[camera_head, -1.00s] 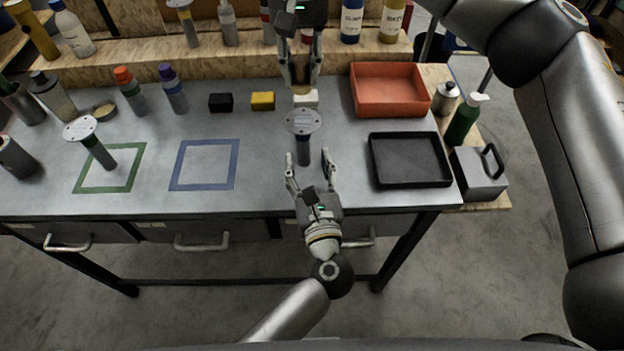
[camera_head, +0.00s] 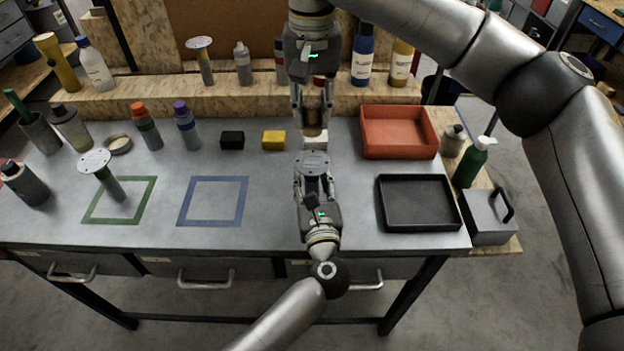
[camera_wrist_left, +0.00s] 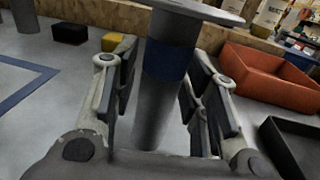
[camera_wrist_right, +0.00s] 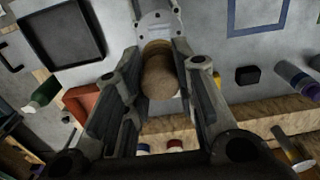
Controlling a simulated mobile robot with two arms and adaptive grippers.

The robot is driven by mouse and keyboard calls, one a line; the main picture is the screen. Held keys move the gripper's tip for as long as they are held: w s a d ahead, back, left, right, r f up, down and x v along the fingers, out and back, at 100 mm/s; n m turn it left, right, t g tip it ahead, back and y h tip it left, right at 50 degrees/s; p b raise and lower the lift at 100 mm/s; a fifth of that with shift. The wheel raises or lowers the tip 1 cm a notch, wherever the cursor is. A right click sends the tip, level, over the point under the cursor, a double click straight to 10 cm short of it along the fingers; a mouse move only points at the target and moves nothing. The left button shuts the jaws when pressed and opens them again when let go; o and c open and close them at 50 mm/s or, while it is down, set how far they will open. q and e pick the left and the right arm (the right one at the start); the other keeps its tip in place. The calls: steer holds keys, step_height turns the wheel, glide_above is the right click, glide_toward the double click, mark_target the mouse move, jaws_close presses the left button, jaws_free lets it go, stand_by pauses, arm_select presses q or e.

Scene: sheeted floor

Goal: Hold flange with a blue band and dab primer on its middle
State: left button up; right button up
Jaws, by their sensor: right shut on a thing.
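The flange (camera_head: 312,164) stands upright on the bench, its round grey plate on top. Its blue band (camera_wrist_left: 166,62) and dark stem show in the left wrist view. My left gripper (camera_head: 316,186) is around the stem, with fingers on both sides and a gap visible on the right, so it looks open. The plate partly hides its fingertips in the head view. My right gripper (camera_head: 312,112) is shut on a brown cylindrical dauber (camera_wrist_right: 158,78), held beyond the flange. Its far end points towards the flange plate, apart from it in the head view.
Another flange (camera_head: 95,163) stands at the green square (camera_head: 143,202); the blue square (camera_head: 213,178) is empty. Black (camera_head: 232,140), yellow (camera_head: 273,140) and white (camera_head: 316,140) blocks form a row. An orange bin (camera_head: 398,148) and black tray (camera_head: 420,226) are at right.

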arm_select(q)
jaws_close()
stand_by(0.8)
